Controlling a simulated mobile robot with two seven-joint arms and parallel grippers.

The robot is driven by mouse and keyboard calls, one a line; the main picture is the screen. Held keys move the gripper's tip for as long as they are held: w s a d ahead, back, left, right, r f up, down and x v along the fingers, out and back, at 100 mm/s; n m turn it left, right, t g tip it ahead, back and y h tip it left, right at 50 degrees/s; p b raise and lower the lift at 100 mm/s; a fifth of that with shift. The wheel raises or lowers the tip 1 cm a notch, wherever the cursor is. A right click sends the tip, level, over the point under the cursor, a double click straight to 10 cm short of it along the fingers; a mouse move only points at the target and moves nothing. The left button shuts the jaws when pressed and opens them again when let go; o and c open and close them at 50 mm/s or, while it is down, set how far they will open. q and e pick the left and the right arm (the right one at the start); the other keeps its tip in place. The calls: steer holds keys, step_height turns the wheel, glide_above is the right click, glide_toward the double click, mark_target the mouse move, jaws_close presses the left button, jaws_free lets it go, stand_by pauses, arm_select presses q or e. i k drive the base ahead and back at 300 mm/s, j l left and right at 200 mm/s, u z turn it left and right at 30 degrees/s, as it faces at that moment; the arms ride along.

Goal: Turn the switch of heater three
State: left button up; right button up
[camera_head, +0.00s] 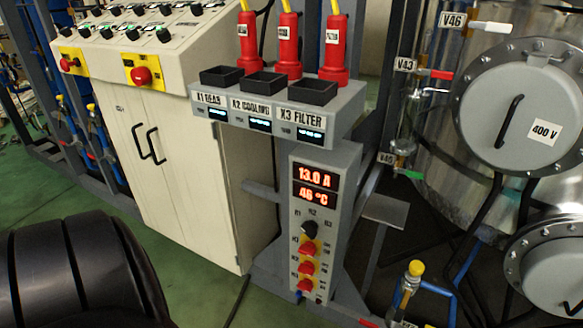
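A narrow grey control box (335,185) stands right of centre with two red-lit displays reading 13.0 A and 46 °C. Below them is a black rotary knob (309,229) with small labels around it. Neither of my grippers is in view, and nothing touches the switches.
A grey shelf (345,112) above the box holds red plugs (289,45) and black sockets. A cream cabinet (190,175) stands left. A steel vessel (440,170) and a yellow-topped valve (415,268) are right. Green floor (190,270) is open in front of the cabinet.

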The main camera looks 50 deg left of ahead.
mark_target(306, 285)
steer(key=u, duration=1.3)
